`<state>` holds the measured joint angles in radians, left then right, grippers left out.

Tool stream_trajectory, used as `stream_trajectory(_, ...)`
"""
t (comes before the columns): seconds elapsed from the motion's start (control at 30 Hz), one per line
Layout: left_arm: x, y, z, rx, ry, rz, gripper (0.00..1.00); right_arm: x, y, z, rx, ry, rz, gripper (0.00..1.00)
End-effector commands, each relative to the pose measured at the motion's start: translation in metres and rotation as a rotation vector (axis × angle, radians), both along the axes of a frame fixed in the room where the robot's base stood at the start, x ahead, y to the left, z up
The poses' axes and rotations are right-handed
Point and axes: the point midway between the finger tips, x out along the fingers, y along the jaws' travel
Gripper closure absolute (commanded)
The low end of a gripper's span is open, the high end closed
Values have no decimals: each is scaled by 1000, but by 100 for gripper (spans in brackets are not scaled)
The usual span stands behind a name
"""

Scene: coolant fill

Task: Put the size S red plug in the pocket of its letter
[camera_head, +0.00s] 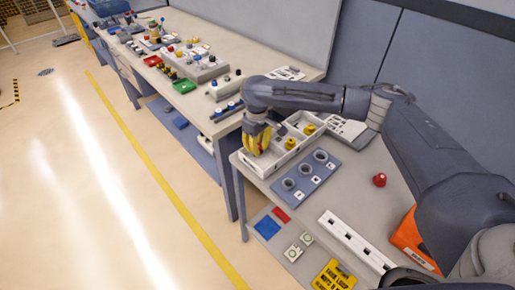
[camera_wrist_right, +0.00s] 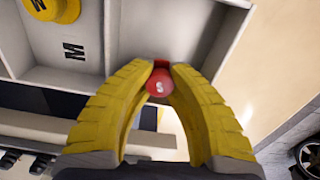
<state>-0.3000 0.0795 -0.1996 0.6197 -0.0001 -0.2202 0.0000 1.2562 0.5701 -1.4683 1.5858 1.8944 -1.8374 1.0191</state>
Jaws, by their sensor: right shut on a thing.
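My right gripper (camera_head: 257,142) is over the near-left end of the white divided tray (camera_head: 264,172) in the head view. In the right wrist view its yellow fingers (camera_wrist_right: 160,75) are shut on a red plug (camera_wrist_right: 160,86) with a white S on its top. The plug is over or in an end pocket; I cannot tell whether it touches the floor. That pocket's letter is not visible. The neighbouring pocket is marked M (camera_wrist_right: 73,50) and holds a yellow plug (camera_wrist_right: 52,8). My left gripper is not in view.
A blue-grey plate (camera_head: 309,179) with several round sockets lies beside the tray. Another red plug (camera_head: 380,180) stands on the bench to the right. A white strip (camera_head: 352,240) and a yellow sign (camera_head: 336,275) lie nearer. A second bench with many parts stands at the back left.

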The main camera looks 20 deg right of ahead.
Motion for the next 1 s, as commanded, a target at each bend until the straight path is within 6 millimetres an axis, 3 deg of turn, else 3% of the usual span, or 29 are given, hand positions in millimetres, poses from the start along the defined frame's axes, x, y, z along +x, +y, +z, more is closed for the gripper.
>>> stream_trajectory(0.47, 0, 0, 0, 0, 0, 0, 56, 0, 0, -10, -1, -1, 0, 96)
stream_trajectory(0.5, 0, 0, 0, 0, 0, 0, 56, 0, 0, -10, 0, -1, 0, 81)
stream_trajectory(0.67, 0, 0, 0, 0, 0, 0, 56, 0, 0, -10, 0, -1, 0, 62)
stream_trajectory(1.0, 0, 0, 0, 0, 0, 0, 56, 1, 0, -6, 0, -2, 0, 61)
